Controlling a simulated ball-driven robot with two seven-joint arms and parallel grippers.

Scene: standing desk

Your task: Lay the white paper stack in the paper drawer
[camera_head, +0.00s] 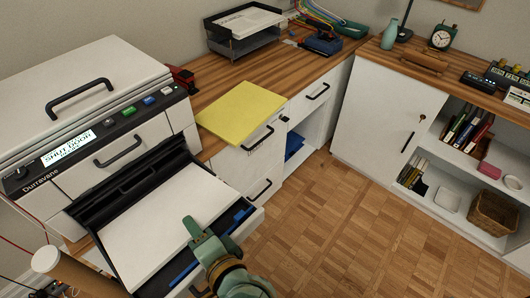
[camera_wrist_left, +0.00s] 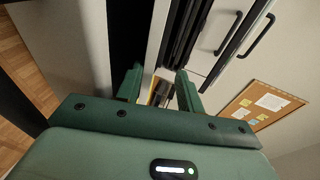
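The white paper stack (camera_head: 165,215) lies flat in the pulled-out paper drawer (camera_head: 243,222) of the white printer. A strip of the drawer's dark interior and blue parts shows beside the stack. My left gripper (camera_head: 192,229) is over the stack's front edge, near the drawer front. In the left wrist view my left gripper (camera_wrist_left: 158,88) has its two green fingers apart, with no paper seen between them. Whether the fingers touch the stack cannot be told. My right gripper is in neither view.
The printer (camera_head: 120,135) has a display reading "SHUT DOOR" and a handled front. Yellow paper (camera_head: 240,110) lies on the wooden desk (camera_head: 215,80) beside it. A black paper tray (camera_head: 243,30) stands behind. A brown cylinder (camera_head: 75,270) is at lower left. The parquet floor (camera_head: 350,230) is clear.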

